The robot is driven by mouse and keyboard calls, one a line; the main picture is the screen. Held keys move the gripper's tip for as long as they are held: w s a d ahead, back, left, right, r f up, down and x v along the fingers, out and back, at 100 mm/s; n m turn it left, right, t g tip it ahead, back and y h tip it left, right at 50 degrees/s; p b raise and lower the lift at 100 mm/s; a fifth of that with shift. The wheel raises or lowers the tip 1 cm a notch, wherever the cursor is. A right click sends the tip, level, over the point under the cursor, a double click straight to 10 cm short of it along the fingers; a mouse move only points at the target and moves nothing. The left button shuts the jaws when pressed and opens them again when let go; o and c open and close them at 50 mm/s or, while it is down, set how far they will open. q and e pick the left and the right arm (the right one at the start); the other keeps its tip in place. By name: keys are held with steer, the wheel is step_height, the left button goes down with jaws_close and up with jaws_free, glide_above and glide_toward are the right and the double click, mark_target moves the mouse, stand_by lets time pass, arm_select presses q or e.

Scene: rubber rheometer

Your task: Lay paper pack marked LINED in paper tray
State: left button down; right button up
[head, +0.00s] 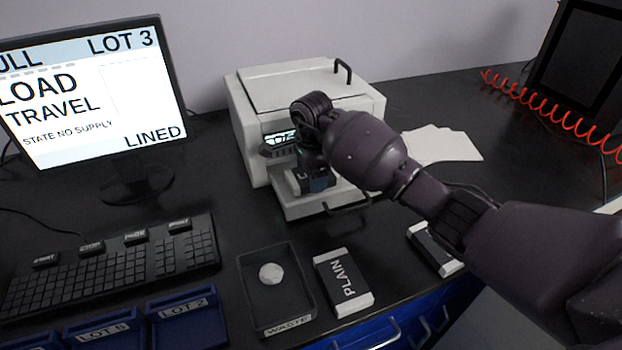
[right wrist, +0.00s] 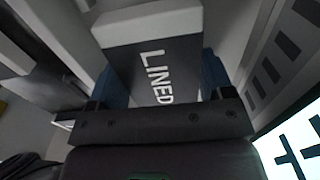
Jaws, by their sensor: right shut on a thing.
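The paper pack marked LINED (right wrist: 150,62), white with a dark band, is between the fingers of my right gripper (right wrist: 160,105) in the right wrist view. My right gripper (head: 315,178) is shut on it at the front of the white printer-like machine. In the head view only a small end of the pack (head: 294,184) shows; my wrist and arm hide the rest. The pulled-out paper tray (head: 290,210) is below the gripper. I cannot tell whether the pack touches the tray. My left gripper is not in view.
The machine (head: 250,130) stands behind the tray. A pack marked PLAIN (head: 343,283) and a WASTE bin (head: 250,300) holding a round pale piece lie in front. Another pack (head: 435,250) lies partly under my arm. The monitor (head: 90,90) reads LINED. Loose white sheets (head: 440,145) lie at right.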

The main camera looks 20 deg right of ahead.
steer(key=shift+f, duration=1)
steer(key=o, duration=1.1)
